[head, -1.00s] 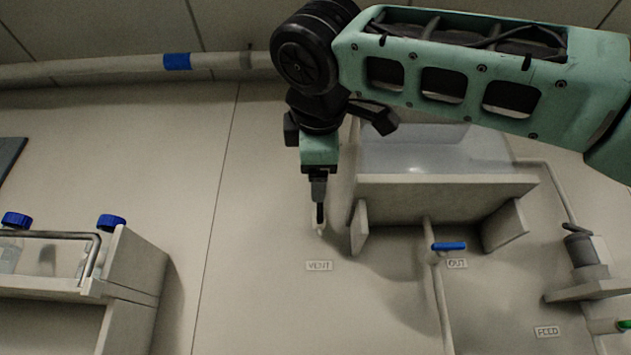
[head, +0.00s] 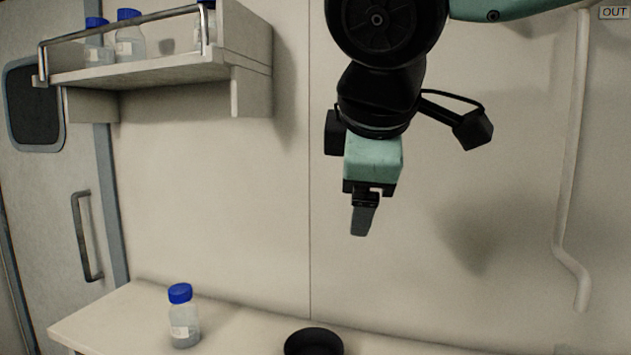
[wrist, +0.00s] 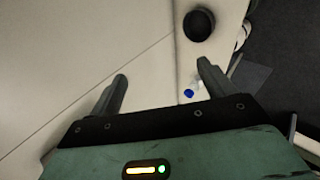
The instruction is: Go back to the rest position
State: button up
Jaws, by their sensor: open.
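My gripper (head: 364,215) hangs pointing down in front of the pale wall in the head view, above the level of the bench. In the wrist view my gripper (wrist: 162,72) shows its two fingers spread well apart, with nothing between them. It touches nothing that I can see.
A bench (head: 250,325) below carries a blue-capped bottle (head: 183,318) and a dark round dish (head: 314,342), which also shows in the wrist view (wrist: 199,24). A wall shelf (head: 150,72) with several bottles is at upper left. A pipe (head: 568,150) runs down the wall at right.

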jog(key=s+d+f+m+g, duration=0.3)
jog(key=s+f, duration=0.3)
jog(key=f, duration=0.3)
jog(key=s+d+f+m+g, duration=0.2)
jog(key=s+f, duration=0.4)
jog(key=f, duration=0.3)
jog(key=s+d+f+m+g+y, duration=0.1)
jog(key=s+d+f+m+g, duration=0.2)
jog(key=s+f, duration=0.3)
notch_tip(320, 180, down, 3)
jog(key=shift+d+f+m+g, duration=0.1)
jog(key=shift+d+m+g, duration=0.2)
